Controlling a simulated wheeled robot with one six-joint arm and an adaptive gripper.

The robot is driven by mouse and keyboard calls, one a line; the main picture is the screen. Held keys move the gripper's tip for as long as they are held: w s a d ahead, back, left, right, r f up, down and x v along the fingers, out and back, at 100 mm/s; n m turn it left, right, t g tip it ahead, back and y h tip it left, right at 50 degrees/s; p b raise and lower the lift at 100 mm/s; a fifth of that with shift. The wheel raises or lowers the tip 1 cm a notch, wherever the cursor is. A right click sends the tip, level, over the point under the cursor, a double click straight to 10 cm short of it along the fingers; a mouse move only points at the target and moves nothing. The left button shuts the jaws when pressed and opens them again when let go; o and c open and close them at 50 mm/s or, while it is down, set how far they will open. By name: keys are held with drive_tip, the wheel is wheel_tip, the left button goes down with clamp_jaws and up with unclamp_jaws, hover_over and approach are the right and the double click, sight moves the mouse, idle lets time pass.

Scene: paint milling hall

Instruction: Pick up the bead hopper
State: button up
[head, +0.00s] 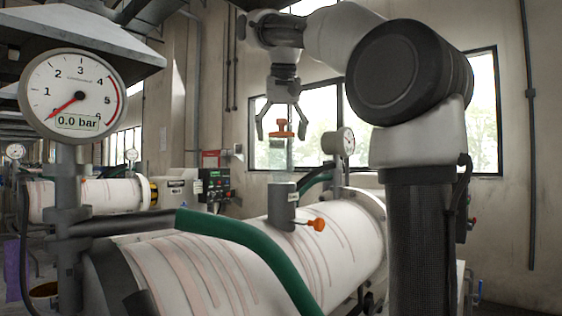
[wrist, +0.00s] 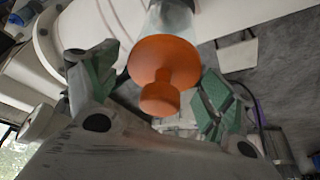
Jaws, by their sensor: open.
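The bead hopper has an orange knobbed top (head: 283,129) and a clear body below it, seen against the window in the head view. It looks upright above the grey inlet neck (head: 283,206) of the white mill drum; whether it touches the neck I cannot tell. My gripper (head: 281,136) points down from above, open, with one finger on each side of the orange top. In the wrist view the hopper's orange top (wrist: 165,62) is between the green-padded fingers of my gripper (wrist: 158,80), with gaps on both sides. The clear body is partly cut off by the frame.
The white mill drum (head: 345,237) lies below, with an orange-handled valve (head: 317,224) beside the neck. A small gauge (head: 339,142) stands close right of the hopper. A green hose (head: 245,240) crosses the drum. A large gauge (head: 75,95) reads 0.0 bar at left.

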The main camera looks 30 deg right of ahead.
drive_tip(key=shift+w+f, duration=0.1)
drive_tip(key=shift+f, duration=0.25)
clamp_jaws()
drive_tip(key=shift+r, duration=0.1)
